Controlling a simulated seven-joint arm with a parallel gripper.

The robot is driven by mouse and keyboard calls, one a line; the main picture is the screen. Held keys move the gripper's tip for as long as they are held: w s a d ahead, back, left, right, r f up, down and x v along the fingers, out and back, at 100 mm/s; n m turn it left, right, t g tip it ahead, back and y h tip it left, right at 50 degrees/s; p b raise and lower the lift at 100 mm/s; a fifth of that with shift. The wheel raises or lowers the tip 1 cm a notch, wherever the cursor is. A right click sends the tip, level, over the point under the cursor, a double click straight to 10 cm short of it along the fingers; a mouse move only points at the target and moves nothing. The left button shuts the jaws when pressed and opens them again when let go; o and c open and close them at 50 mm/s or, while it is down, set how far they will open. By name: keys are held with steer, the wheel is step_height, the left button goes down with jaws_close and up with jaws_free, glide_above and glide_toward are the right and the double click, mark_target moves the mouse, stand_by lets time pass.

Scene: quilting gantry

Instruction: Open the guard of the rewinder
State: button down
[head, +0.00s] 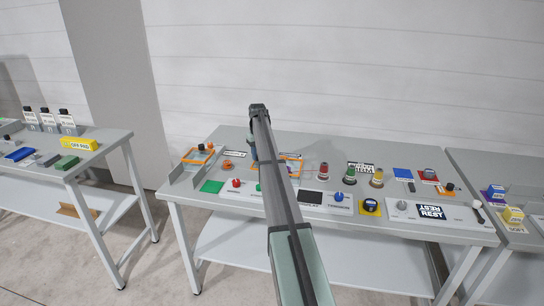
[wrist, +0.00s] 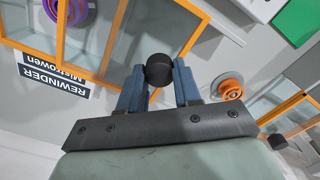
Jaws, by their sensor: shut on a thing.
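The rewinder's guard (wrist: 120,20) is an orange frame with clear panels, seen at the upper left of the wrist view. A black and white label (wrist: 55,80) reading "REWINDER" lies beside it. My gripper (wrist: 158,80) is shut on the guard's round black knob (wrist: 159,66), with a blue finger on each side. A purple spool (wrist: 68,8) shows near the frame. How far the guard is open, I cannot tell.
A green square (head: 212,187) and several knobs line the front. Red and yellow-topped posts stand to the right.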

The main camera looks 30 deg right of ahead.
steer(key=w+a, duration=0.4)
steer(key=shift+w, duration=0.1)
steer(key=c, duration=0.8)
jaws_free()
step_height(320, 180, up, 14)
steer(key=shift+f, duration=0.1)
stand_by(0.3)
